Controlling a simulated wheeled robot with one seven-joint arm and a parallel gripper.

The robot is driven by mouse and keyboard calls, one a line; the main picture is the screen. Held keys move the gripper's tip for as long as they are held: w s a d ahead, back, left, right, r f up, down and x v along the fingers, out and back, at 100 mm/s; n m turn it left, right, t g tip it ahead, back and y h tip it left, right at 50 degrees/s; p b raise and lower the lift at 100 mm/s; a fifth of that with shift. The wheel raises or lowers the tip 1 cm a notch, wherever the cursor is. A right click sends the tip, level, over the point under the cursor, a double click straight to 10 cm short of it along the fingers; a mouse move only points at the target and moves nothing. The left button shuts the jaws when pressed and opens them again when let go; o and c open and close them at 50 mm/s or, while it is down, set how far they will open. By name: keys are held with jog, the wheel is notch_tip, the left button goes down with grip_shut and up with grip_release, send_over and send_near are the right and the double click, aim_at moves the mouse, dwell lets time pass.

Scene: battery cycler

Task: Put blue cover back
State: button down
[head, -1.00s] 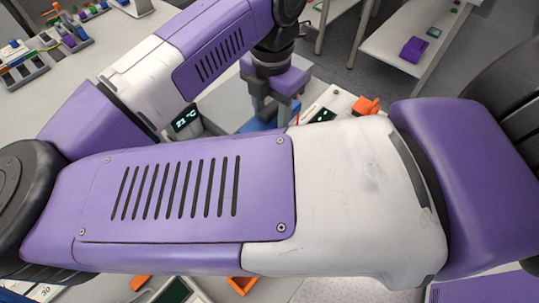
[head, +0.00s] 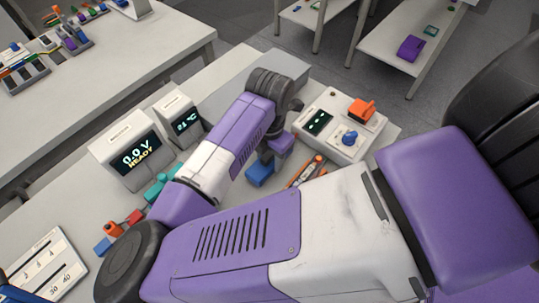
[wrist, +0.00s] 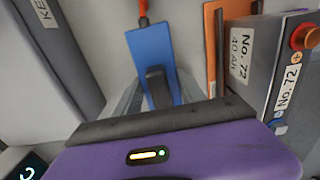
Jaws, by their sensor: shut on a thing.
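A blue cover (head: 259,174) hangs below my gripper (head: 266,155) in the head view, over the bench beside the control panel. In the wrist view the blue cover (wrist: 150,48) is a flat blue plate, with a dark finger of my gripper (wrist: 156,86) against it. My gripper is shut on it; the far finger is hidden. A dark battery (wrist: 245,85) labelled No. 72, 40 Ah stands to the right in the wrist view.
A white panel (head: 325,150) carries a blue knob (head: 349,137) and an orange part (head: 361,112). Meters (head: 131,152) stand at left, one reading 0.0 V READY. In the wrist view an orange plate (wrist: 214,30) stands between cover and battery; a grey box (wrist: 60,50) is at left.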

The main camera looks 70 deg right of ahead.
jog(key=shift+f+b, duration=0.3)
jog(key=c, duration=0.7)
grip_release()
jog(key=shift+r, duration=0.15)
